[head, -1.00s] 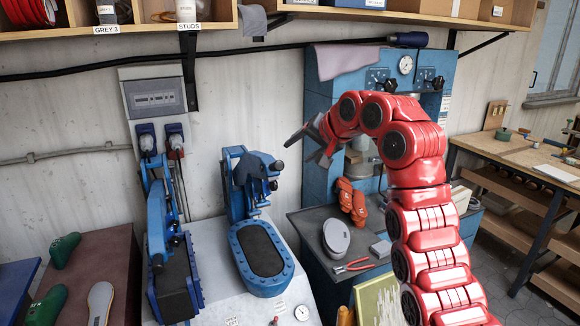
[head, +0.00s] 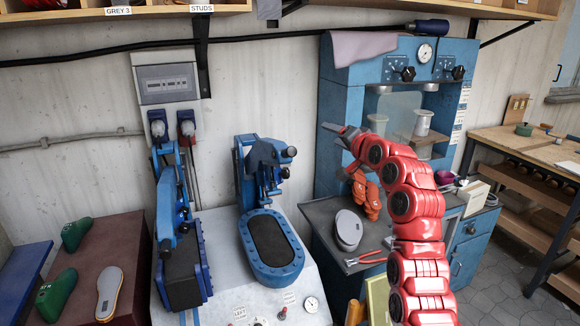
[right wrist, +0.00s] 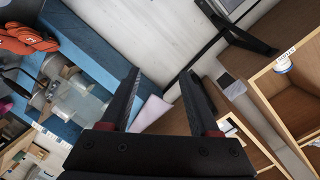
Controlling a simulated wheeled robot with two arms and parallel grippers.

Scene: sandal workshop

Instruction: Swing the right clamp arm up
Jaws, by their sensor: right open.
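The right clamp station is blue, with an oblong dark pad (head: 270,243) in a blue rim. Above the pad's back end, its dark clamp head and arm (head: 264,160) stand near the blue post, with black knobs at the right side. The exact angle of the arm is hard to tell. The left clamp station (head: 180,270) has a blue arm (head: 166,210) reaching down over its pad. My right gripper (head: 345,131) is right of the right clamp, apart from it, pointing left. In the right wrist view its fingers (right wrist: 160,90) are spread with nothing between them. My left gripper is out of view.
A blue press (head: 342,85) with gauge and knobs stands behind my right arm. A grey insole-shaped piece (head: 349,229), red pliers (head: 366,258) and orange gloves (head: 365,195) lie on its bench. Green lasts (head: 58,292) lie at left. A shelf (head: 250,10) runs overhead.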

